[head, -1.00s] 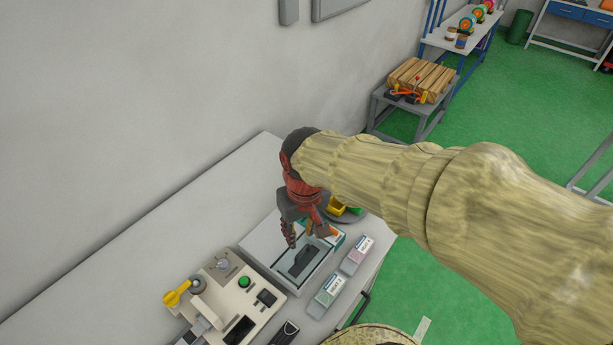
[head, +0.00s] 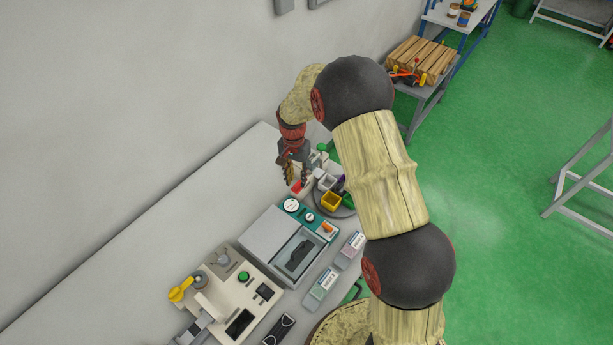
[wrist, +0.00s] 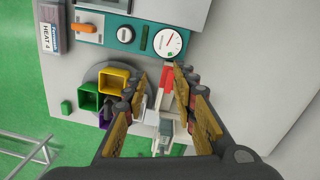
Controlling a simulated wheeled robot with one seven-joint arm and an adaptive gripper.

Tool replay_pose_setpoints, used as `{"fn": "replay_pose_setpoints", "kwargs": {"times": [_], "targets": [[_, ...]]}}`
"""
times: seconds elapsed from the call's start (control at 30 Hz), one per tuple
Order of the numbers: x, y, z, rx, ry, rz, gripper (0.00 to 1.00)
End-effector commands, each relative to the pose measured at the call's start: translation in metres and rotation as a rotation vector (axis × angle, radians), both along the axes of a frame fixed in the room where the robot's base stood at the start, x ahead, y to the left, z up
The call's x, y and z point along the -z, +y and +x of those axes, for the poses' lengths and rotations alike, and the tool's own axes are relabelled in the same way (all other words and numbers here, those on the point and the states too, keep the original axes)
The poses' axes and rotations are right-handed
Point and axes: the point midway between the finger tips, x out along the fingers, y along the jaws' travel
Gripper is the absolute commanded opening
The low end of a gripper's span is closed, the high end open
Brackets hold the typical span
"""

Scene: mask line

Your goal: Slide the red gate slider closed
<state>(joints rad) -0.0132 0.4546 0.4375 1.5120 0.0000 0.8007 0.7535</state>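The red gate slider (wrist: 165,82) is a small red and white piece between and beyond my fingertips in the wrist view. It sits by the teal panel's round white dial (wrist: 168,43). In the head view a small red patch of it (head: 297,187) shows just below my fingers. My gripper (wrist: 160,80) is open, its two fingers spread either side of the slider in the picture. The head view shows my gripper (head: 297,174) pointing down over the far end of the table. I cannot tell whether a finger touches the slider. The fingers hide part of its surroundings.
A round turntable (wrist: 92,77) with yellow, green and purple bins stands close beside the slider. The grey box with a dark window (head: 270,237) and teal panel is nearer. A cream machine (head: 215,285) and labelled HEAT boxes (head: 322,285) share the table. The wall runs along the left.

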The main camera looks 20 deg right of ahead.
Motion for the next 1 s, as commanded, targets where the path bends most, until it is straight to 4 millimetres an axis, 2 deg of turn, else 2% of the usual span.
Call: {"fn": "replay_pose_setpoints", "kwargs": {"times": [0.03, 0.1, 0.37, 0.8, 1.0], "targets": [[-0.009, 0.000, 0.016, 0.049, -0.034, -0.002, 0.27], [-0.014, 0.001, 0.026, 0.116, -0.056, -0.004, 0.27], [-0.011, 0.000, 0.027, 0.242, -0.062, -0.007, 0.27], [0.049, 0.000, 0.026, 0.242, -0.061, -0.008, 0.27], [0.062, 0.000, 0.027, 0.242, -0.063, -0.007, 0.27]]}}
